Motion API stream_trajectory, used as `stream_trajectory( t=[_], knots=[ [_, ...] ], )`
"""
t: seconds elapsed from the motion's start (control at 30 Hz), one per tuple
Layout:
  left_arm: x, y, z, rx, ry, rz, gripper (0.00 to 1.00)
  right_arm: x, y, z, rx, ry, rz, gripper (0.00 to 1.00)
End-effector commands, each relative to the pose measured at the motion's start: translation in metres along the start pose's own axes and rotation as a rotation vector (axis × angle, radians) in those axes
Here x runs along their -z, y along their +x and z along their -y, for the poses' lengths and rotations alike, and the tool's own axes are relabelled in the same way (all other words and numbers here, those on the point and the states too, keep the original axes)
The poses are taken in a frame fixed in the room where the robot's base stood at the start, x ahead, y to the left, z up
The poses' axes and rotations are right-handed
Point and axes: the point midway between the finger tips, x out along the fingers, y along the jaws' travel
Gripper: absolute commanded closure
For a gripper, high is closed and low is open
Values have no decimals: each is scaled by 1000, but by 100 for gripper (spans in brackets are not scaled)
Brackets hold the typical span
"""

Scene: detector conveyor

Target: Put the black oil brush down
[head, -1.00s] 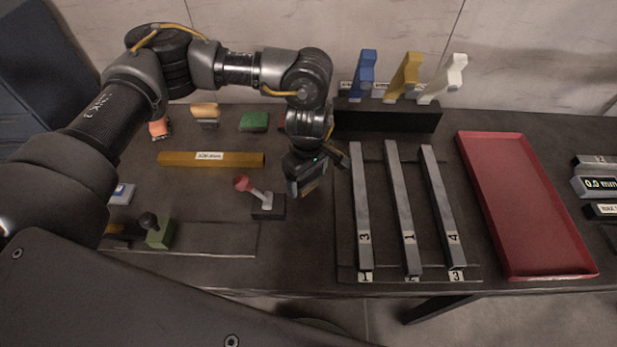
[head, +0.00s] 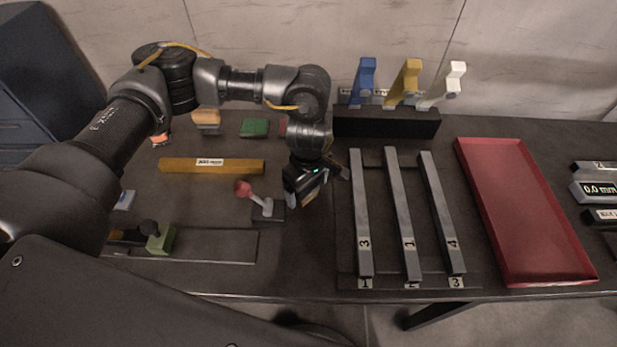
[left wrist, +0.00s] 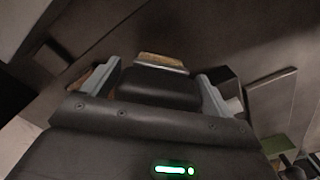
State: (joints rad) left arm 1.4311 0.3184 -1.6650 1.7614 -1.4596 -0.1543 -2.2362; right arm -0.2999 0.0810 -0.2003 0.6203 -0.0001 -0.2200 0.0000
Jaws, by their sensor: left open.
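My left gripper (head: 310,192) is over the table, between the red-knobbed lever and the grey bars. In the left wrist view its two grey fingers (left wrist: 157,90) are spread apart. A black block with a tan and grey edge, which looks like the black oil brush (left wrist: 160,84), lies between them. In the head view the brush is mostly hidden by the gripper. I cannot tell whether it touches the table or the fingers. My right gripper is not in view.
A red-knobbed lever (head: 266,207) stands close left of the gripper. Numbered grey bars (head: 408,220) on a rack are close right, with a red tray (head: 520,210) beyond. A yellow bar (head: 212,166) and a green block (head: 255,127) lie left. Table in front of the gripper is clear.

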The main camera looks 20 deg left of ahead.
Motion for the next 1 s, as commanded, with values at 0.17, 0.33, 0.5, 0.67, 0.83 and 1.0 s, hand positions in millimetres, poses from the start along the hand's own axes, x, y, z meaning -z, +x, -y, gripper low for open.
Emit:
stream_trajectory(
  t=[0.17,0.33,0.5,0.67,0.83,1.0],
  knots=[
    [1,-25,-2,-6,3,-3,14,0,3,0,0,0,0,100],
    [1,-62,-2,-7,2,-4,14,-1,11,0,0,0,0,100],
    [1,-95,-1,-5,1,-3,14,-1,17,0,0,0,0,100],
    [0,-114,-1,-3,0,-1,14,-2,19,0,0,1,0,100],
    [0,-122,0,-1,0,0,14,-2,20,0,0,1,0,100],
    [0,-122,0,0,0,1,14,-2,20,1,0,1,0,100]
  ],
)
